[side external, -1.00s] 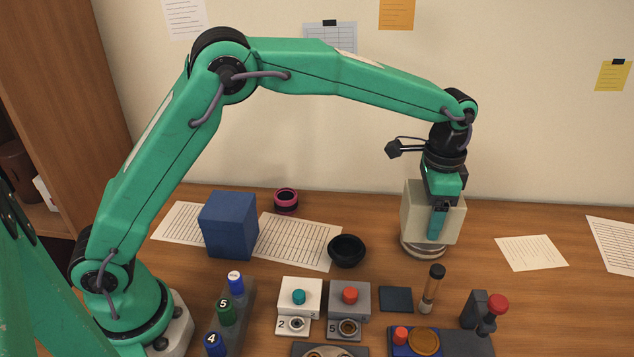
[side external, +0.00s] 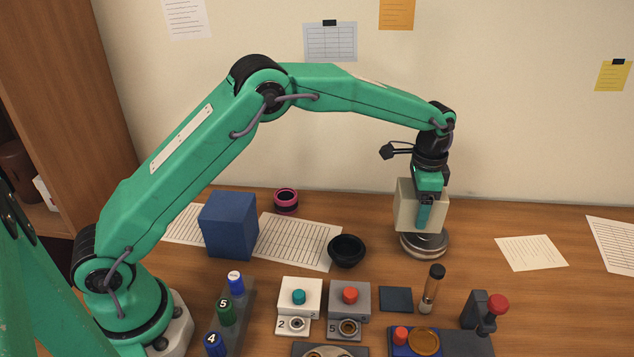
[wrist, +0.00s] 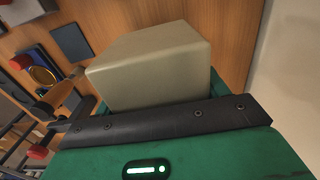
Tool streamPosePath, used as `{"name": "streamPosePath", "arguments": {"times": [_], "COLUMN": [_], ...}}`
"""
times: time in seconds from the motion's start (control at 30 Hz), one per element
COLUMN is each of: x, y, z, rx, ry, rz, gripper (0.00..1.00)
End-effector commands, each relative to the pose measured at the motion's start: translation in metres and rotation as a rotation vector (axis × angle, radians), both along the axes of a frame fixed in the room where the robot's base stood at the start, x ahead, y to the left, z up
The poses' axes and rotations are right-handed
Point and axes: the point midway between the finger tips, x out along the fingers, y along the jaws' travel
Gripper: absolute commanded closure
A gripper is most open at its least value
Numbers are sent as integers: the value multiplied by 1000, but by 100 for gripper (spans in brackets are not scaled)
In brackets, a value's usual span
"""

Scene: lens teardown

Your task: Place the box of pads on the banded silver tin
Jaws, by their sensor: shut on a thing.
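The box of pads (side external: 407,206) is a pale grey-beige block. My gripper (side external: 423,222) is shut on it and holds it upright. The banded silver tin (side external: 424,245) is a low round tin on the table, just below the box in the side view; its front rim and part of its top show. The box's lower edge overlaps the back of the tin's top in that view, and I cannot tell whether they touch. In the wrist view the box (wrist: 150,68) fills the space beyond my gripper's dark bar, and the tin is hidden.
A black bowl-like ring (side external: 346,250) and a blue box (side external: 229,225) stand to the left. The table right of the tin holds flat paper (side external: 531,253).

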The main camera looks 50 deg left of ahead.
Motion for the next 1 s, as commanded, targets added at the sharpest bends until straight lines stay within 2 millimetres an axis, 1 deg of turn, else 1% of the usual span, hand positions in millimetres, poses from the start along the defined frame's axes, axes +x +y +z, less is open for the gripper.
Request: {"name": "streamPosePath", "arguments": {"times": [0.2, 0.3, 0.77, 0.8, 0.9, 1.0], "x": [-1, 0, 0, -1, -1, -1], "y": [0, 0, 0, 0, 0, 0], "z": [-25, -32, -37, -37, -37, -37], "rx": [1, 0, 0, 1, 1, 1], "ry": [2, 1, 1, 2, 2, 2], "rz": [0, 0, 0, 0, 0, 0], "gripper": [55, 55, 55, 24, 6, 6]}}
